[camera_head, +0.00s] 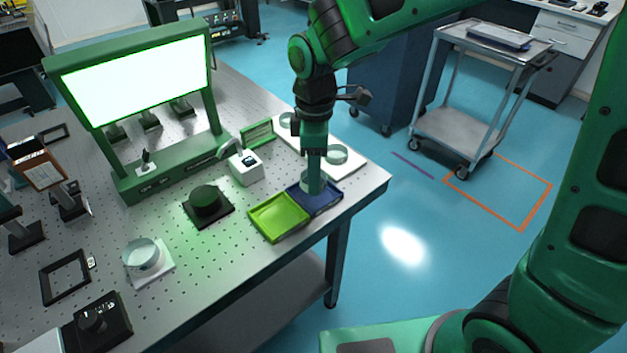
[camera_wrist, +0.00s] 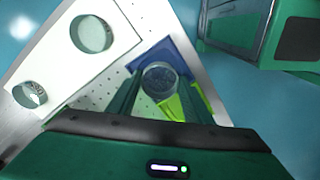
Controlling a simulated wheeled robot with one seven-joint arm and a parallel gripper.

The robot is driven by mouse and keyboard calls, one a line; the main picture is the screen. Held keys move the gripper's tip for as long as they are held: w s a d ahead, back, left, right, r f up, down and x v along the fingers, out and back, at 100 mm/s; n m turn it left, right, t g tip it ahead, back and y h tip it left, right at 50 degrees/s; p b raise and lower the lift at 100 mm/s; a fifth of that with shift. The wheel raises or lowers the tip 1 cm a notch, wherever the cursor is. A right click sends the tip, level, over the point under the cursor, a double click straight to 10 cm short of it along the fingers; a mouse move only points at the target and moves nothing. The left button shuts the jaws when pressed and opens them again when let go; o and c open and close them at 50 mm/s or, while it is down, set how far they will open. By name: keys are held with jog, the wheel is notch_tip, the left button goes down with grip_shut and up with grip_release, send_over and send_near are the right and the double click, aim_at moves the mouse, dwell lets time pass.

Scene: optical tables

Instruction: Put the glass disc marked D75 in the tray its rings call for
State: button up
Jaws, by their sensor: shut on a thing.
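My gripper (camera_head: 314,181) points down over the blue tray (camera_head: 327,205) at the table's front right corner. It is shut on a clear glass disc (camera_wrist: 159,79), which shows between the fingers in the wrist view, inside the outline of the blue tray (camera_wrist: 172,49). The disc sits low at the tray; I cannot tell whether it touches the floor. Its marking is not readable. The yellow-green tray (camera_head: 278,218) stands beside the blue one and looks empty. Two other glass discs (camera_head: 337,154) (camera_wrist: 30,95) lie on a white board (camera_wrist: 62,60).
A lit white panel in a green frame (camera_head: 140,80) stands at the back left. A black round knob (camera_head: 205,199), a white box (camera_head: 245,167) and a glass piece on a white base (camera_head: 144,256) stand on the perforated table. A steel cart (camera_head: 460,125) is on the floor.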

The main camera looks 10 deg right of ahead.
jog(key=shift+f, duration=1.7)
jog(key=o, duration=1)
jog(key=shift+f, duration=0.1)
notch_tip(320, 180, up, 12)
jog(key=shift+s+r, duration=0.1)
jog(key=shift+r, duration=0.05)
